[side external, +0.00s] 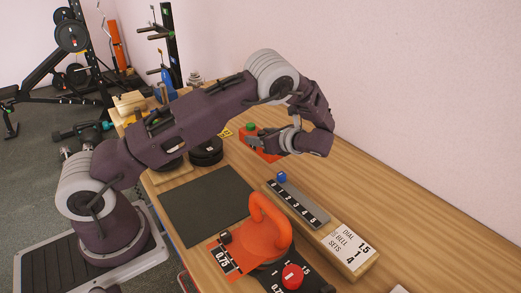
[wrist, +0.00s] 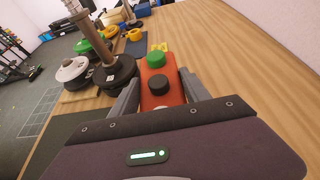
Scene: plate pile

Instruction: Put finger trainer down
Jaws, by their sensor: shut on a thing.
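The finger trainer (wrist: 152,71) is a red-orange block with a green knob and a black knob on top, seen in the wrist view between my two fingers. My gripper (wrist: 158,95) is shut on it, one finger on each side. In the side view the red finger trainer (side external: 267,156) shows under my gripper (side external: 262,143), over the middle of the wooden table, its green knob at the far end. Its near end is hidden by my wrist in the wrist view. I cannot tell whether its underside touches the table.
A dark mat (side external: 205,205) lies left of my gripper. A numbered rack with a blue knob (side external: 297,205) and a dial sign block (side external: 348,248) stand nearer the camera. Black plates (side external: 206,152) stand behind. The table's right side is clear.

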